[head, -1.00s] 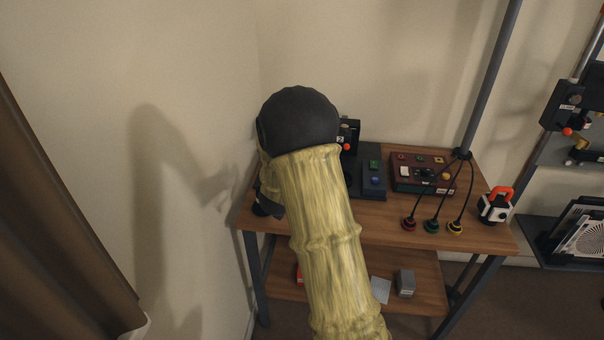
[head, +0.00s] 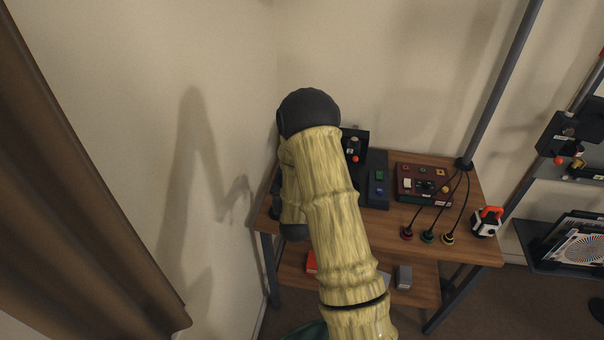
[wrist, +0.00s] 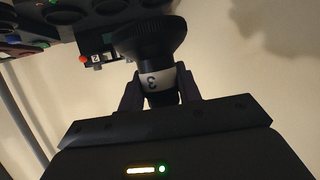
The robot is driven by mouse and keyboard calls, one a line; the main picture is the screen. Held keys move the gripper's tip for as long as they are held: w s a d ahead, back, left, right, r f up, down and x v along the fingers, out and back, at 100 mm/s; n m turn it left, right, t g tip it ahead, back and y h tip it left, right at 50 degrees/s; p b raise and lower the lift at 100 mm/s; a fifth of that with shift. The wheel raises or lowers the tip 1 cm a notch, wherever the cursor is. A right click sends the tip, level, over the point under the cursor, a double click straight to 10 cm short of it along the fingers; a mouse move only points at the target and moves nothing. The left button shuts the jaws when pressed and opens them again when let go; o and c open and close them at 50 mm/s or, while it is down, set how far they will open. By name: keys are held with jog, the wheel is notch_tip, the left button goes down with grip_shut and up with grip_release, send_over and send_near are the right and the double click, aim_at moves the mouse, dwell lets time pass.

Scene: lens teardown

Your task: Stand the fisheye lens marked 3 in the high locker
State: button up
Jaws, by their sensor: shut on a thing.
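The fisheye lens marked 3 (wrist: 150,45) is in the wrist view, a dark wide-flared body with a white band that carries a black 3. My gripper (wrist: 159,92) is shut on it around the white band, with a dark finger on each side. The digit appears upside down in this view. In the head view my own arm hides the gripper and the lens. I cannot make out for sure which thing is the high locker.
A wooden table (head: 390,228) holds a dark panel (head: 376,180), a red button box (head: 420,184), corded plugs and an orange-handled block (head: 487,221). A black box with a red knob (head: 355,143) stands behind. Shelves (head: 575,265) are at right; walls and a brown curtain (head: 75,180) are left.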

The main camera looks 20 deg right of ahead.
jog(key=s+a+r+n+t+y+p, duration=0.1)
jog(key=s+a+r+n+y+p, duration=0.2)
jog(key=a+p, duration=0.6)
jog(key=shift+s+r+n+y+p, duration=0.4)
jog(key=shift+s+r+y+p, duration=0.4)
jog(key=shift+s, duration=0.45)
jog(key=shift+a, duration=0.1)
jog(key=shift+r, duration=0.15)
